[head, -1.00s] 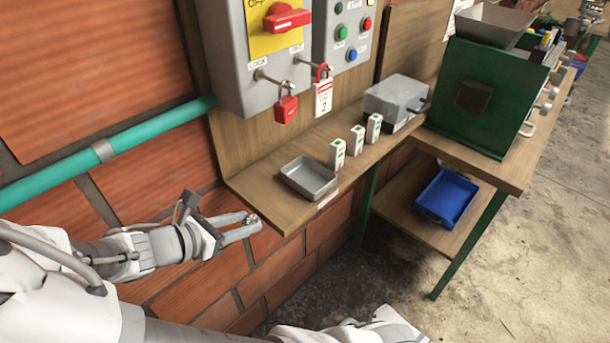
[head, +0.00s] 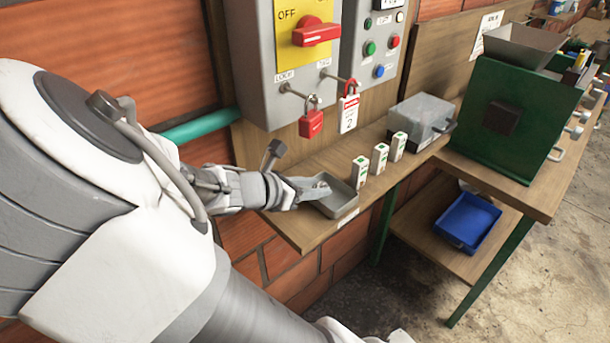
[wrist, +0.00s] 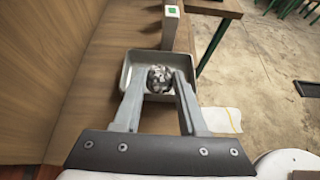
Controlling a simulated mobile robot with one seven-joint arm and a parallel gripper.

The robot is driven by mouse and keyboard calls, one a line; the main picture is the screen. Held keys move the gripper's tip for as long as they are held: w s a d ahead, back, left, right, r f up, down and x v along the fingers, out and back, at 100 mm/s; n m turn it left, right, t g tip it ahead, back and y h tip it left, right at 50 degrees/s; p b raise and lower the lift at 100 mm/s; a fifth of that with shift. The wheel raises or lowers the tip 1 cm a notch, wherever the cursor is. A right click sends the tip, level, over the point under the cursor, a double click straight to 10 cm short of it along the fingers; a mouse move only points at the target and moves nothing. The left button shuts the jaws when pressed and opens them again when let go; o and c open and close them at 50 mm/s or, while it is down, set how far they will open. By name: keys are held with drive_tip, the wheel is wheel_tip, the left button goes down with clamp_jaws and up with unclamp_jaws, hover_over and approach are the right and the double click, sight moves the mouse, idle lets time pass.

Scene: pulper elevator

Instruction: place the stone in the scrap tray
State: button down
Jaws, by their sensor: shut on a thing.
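The stone (wrist: 159,76), grey and speckled, is between the two fingertips of my gripper (wrist: 160,90) in the wrist view. My gripper is shut on it. The grey open tray (wrist: 174,59) lies behind and around the stone in that view, so the stone is over the tray's inside. I cannot tell how far above its floor the stone is. In the head view my gripper (head: 316,190) reaches over the left side of the grey tray (head: 342,206) on the wooden shelf, and the stone is too small there to make out well.
Several small white boxes (head: 380,158) stand right of the tray. A grey case (head: 420,122) and a green machine (head: 503,117) are further right. A red padlock (head: 311,123) and a tag (head: 348,113) hang above the shelf. A blue tray (head: 468,221) sits on the lower shelf.

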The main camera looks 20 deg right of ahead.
sight(324, 183)
drive_tip(key=d, duration=0.1)
drive_tip(key=w+d, duration=0.1)
drive_tip(key=d, duration=0.1)
drive_tip(key=shift+f+b, duration=0.7)
drive_tip(key=shift+f, duration=1.1)
drive_tip(key=shift+c, duration=2.2)
unclamp_jaws()
